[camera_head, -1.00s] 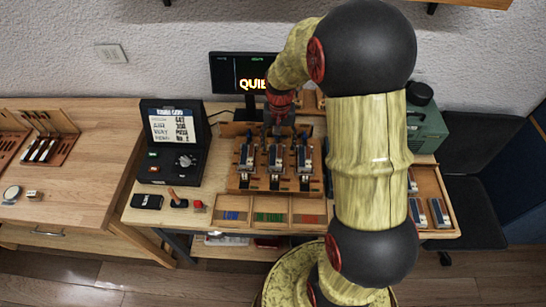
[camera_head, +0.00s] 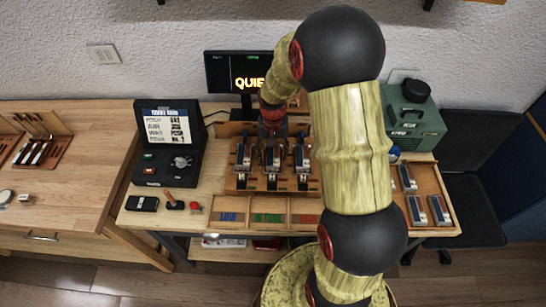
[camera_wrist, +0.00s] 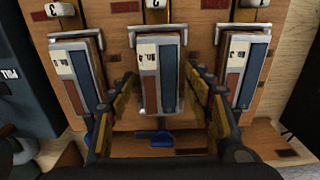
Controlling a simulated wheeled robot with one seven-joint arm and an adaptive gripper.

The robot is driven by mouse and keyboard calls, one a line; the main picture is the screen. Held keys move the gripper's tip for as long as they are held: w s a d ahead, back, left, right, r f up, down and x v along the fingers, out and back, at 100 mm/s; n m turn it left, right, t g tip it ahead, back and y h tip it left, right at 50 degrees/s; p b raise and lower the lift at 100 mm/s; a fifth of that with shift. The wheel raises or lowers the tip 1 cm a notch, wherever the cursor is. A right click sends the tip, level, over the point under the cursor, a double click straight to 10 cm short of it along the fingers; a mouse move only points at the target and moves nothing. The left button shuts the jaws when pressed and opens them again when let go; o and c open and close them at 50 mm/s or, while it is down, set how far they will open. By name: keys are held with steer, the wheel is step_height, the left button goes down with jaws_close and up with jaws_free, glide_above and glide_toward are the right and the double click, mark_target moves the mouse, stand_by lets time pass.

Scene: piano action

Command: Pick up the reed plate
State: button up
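Three reed plates stand side by side on a wooden rack (camera_head: 229,187). Each shows pale, brown and blue strips in a metal frame. The middle reed plate (camera_wrist: 160,70) is centred in the wrist view, with the left plate (camera_wrist: 75,65) and right plate (camera_wrist: 240,70) beside it. My gripper (camera_wrist: 160,84) is open, with one finger on each side of the middle plate. Gaps show between the fingers and that plate. In the head view my gripper (camera_head: 272,140) is over the middle of the rack and partly hides that plate.
More plates lie in a wooden tray (camera_head: 428,184) at the right, beside a green machine (camera_head: 418,128). A black console (camera_head: 166,140) stands left, and a monitor (camera_head: 224,72) behind. Sorting bins (camera_head: 268,218) line the front. The neighbouring plates stand close to my fingers.

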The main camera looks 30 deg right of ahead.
steer(key=c, duration=1.1)
